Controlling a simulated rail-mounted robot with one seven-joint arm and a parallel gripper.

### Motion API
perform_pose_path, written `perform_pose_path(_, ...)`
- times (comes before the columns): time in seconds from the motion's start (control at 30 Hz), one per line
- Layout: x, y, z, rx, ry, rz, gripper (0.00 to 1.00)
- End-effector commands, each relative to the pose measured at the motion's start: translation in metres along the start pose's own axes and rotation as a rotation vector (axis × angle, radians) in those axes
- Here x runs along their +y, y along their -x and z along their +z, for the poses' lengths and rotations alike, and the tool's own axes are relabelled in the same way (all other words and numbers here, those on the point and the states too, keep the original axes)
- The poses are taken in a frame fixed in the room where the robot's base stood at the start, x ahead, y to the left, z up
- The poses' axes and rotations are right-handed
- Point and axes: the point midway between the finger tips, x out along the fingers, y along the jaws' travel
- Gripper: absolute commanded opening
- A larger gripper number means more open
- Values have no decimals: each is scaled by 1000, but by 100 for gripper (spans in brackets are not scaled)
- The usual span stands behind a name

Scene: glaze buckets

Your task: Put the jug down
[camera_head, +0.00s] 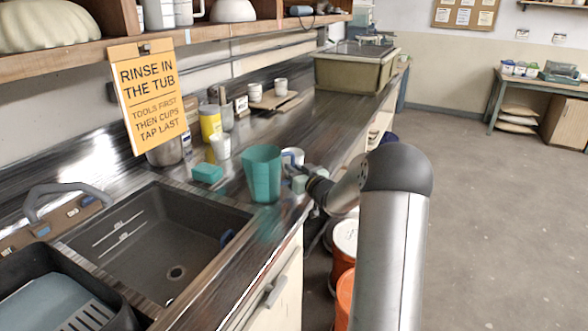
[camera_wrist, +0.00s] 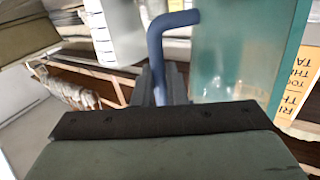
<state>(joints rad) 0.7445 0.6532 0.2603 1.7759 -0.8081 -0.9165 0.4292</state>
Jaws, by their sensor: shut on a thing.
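The jug (camera_head: 262,174) is teal and upright, over the counter just right of the sink, close to the front edge. A teal reflection shows on the counter below it; I cannot tell whether its base touches. My gripper (camera_head: 297,180) is at the jug's right side. In the wrist view the jug (camera_wrist: 240,45) is a translucent teal wall with a blue handle (camera_wrist: 157,50). My gripper (camera_wrist: 165,85) is shut on that handle; the fingertips are partly hidden.
The sink (camera_head: 150,240) lies left of the jug on the counter (camera_head: 310,130). Orange buckets (camera_head: 345,290) stand on the floor below the counter edge.

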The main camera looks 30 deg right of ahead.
Motion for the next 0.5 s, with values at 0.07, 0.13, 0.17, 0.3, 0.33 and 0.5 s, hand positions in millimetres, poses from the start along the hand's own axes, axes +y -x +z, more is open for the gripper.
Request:
perform_pose_path(0.07, 0, 0, 0, 2, 1, 0, 0)
perform_pose_path(0.13, 0, 0, -1, 2, 1, 0, 0)
perform_pose_path(0.17, 0, 0, -1, 2, 1, 0, 0)
perform_pose_path(0.3, 0, 0, 3, 2, 0, 0, 0)
perform_pose_path(0.33, 0, 0, 4, 2, 1, 0, 0)
perform_pose_path(0.5, 0, 0, 3, 1, 1, 0, 33)
